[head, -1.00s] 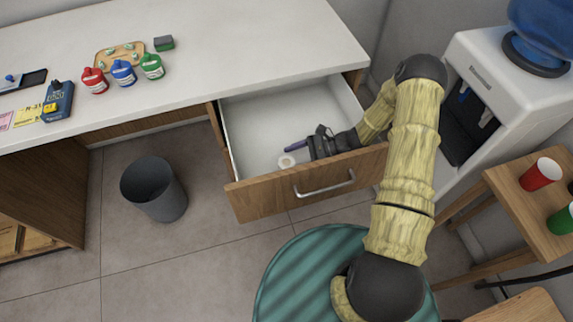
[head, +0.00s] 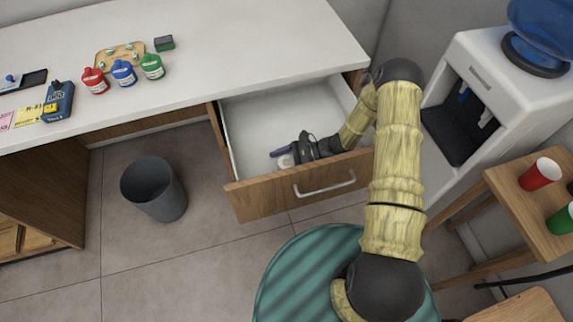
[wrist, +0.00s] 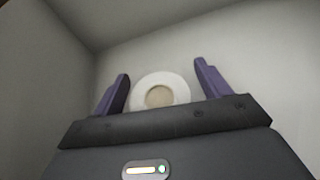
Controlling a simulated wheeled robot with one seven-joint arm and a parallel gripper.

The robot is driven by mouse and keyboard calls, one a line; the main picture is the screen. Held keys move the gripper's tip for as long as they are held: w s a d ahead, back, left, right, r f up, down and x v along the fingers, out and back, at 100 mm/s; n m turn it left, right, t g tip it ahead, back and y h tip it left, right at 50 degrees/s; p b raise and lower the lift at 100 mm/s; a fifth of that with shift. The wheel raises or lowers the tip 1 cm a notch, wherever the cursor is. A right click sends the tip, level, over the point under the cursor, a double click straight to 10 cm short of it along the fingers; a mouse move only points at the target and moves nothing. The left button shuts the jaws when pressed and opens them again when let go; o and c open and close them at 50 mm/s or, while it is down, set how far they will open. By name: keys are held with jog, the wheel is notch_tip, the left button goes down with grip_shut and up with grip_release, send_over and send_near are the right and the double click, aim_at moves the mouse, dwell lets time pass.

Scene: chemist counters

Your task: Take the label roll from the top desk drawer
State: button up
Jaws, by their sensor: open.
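The top desk drawer (head: 300,191) is pulled open, and my gripper is inside it near the front left. The label roll is a white ring with a tan core. It lies on the drawer floor, and in the wrist view the roll (wrist: 174,83) sits between the two purple fingers of my gripper (wrist: 160,88). The fingers are open, with a visible gap on each side of the roll. The gripper body hides the roll's near edge.
The drawer front and side walls stand close around my gripper. The white desktop (head: 240,50) above holds red, blue and green bottles (head: 123,72). A water dispenser (head: 480,75) stands to the right of the drawer. A grey bin (head: 154,190) stands on the floor to the left.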

aim_at(280, 163)
jog(key=c, duration=1.1)
jog(key=shift+r, duration=0.1)
jog(key=shift+r, duration=0.35)
notch_tip(280, 163, up, 9)
jog(key=shift+r+p, duration=0.1)
jog(key=shift+p, duration=0.25)
